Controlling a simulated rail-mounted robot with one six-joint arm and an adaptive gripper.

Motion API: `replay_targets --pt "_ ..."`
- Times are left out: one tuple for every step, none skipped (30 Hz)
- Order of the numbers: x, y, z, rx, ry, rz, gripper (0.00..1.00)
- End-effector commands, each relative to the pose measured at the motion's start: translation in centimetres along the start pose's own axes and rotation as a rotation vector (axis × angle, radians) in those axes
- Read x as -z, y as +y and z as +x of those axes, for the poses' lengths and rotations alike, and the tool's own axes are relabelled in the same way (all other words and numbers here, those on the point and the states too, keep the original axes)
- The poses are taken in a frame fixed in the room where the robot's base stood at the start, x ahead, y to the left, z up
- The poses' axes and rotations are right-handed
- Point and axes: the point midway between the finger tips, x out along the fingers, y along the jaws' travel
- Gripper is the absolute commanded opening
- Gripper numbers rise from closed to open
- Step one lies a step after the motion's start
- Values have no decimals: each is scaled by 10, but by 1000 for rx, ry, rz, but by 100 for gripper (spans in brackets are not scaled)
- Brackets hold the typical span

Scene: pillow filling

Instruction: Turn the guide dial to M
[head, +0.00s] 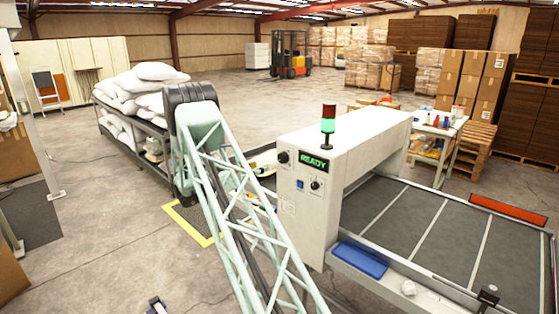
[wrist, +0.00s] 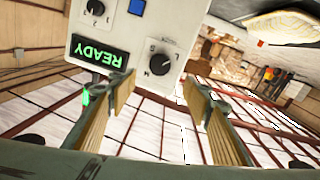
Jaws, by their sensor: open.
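The guide dial (wrist: 158,64) is a black knob with letters around it on the white machine panel, upside down in the wrist view. An M and an L are readable beside it; its pointer setting is too small to tell. The dial also shows in the head view (head: 284,157), left of the lit READY display (head: 314,162). My gripper (wrist: 160,86) is open and empty. Its two tan-padded fingers stand wide apart, with the dial between and beyond their tips, apparently untouched. My gripper does not show clearly in the head view.
A second dial (head: 316,184) and a blue button (head: 299,184) sit lower on the panel. A signal lamp (head: 328,125) glows green on top of the machine. A conveyor (head: 420,225) runs right. A rack of white pillows (head: 145,80) stands back left.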

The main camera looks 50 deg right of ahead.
Motion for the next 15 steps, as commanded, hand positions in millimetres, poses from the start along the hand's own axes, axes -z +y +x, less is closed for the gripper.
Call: replay_targets --pt "0 0 0 0 0 0 46" --pt "0 0 0 0 0 0 46" --pt "0 0 0 0 0 0 46" --pt "0 0 0 0 0 0 46" --pt "0 0 1 0 0 0 46" --pt "0 0 2 0 0 0 46" --pt "0 0 3 0 0 0 46" --pt "0 0 4 0 0 0 46" --pt "0 0 5 0 0 0 46" --pt "0 0 7 0 0 0 46" --pt "0 0 9 0 0 0 46" --pt "0 0 12 0 0 0 46" --pt "0 0 14 -1 0 0 46" --pt "0 1 17 -1 0 0 46" --pt "0 1 21 -2 0 0 46"
